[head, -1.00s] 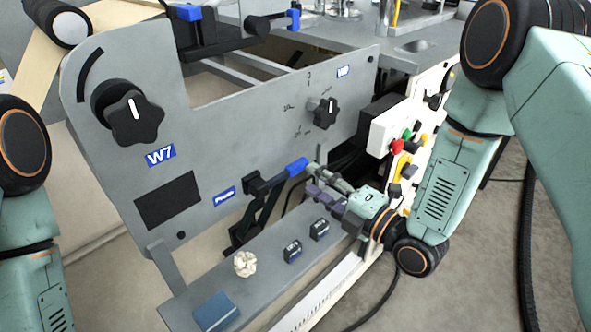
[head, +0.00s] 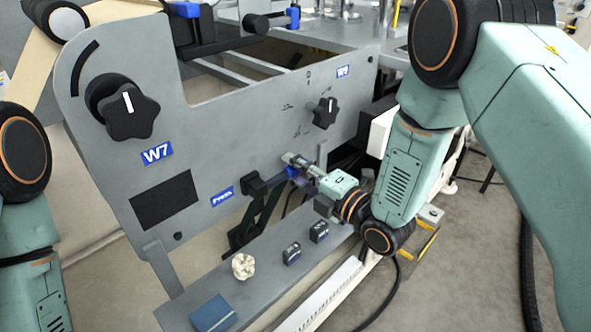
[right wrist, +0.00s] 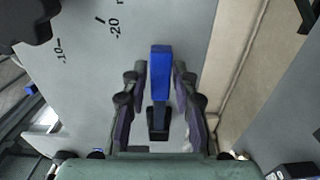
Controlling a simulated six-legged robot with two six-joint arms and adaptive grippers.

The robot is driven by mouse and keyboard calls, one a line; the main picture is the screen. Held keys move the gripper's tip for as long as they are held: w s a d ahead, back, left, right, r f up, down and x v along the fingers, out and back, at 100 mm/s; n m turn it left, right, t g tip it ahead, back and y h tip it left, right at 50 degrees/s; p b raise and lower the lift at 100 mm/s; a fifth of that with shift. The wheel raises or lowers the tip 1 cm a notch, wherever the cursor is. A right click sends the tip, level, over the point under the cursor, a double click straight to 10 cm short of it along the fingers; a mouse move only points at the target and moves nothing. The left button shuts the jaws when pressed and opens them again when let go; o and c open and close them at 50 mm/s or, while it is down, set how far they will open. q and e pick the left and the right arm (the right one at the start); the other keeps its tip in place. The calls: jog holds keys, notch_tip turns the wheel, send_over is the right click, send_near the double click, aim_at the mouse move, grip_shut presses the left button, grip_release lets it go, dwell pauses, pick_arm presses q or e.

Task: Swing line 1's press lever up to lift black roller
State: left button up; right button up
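The press lever is a black arm with a blue grip (head: 291,173), beside the "Press" label (head: 222,197) on the grey side panel. My right gripper (head: 296,164) is at the blue grip and partly covers it. In the right wrist view the blue grip (right wrist: 160,75) lies between the two fingers of the gripper (right wrist: 160,68), with narrow gaps on both sides, so the fingers are open around it. A black roller (head: 68,24) with a pale end and kraft web shows at top left; I cannot tell whether it is the task's roller. My left gripper is out of view.
The grey panel carries a black star knob (head: 128,108) by the "W7" label and a smaller knob (head: 325,112). On the ledge (head: 262,287) below lie a blue block (head: 212,313), a crumpled pale ball (head: 243,266) and two small dark blocks.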

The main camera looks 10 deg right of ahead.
grip_shut()
dwell(0.3)
jog(key=shift+w, duration=0.1)
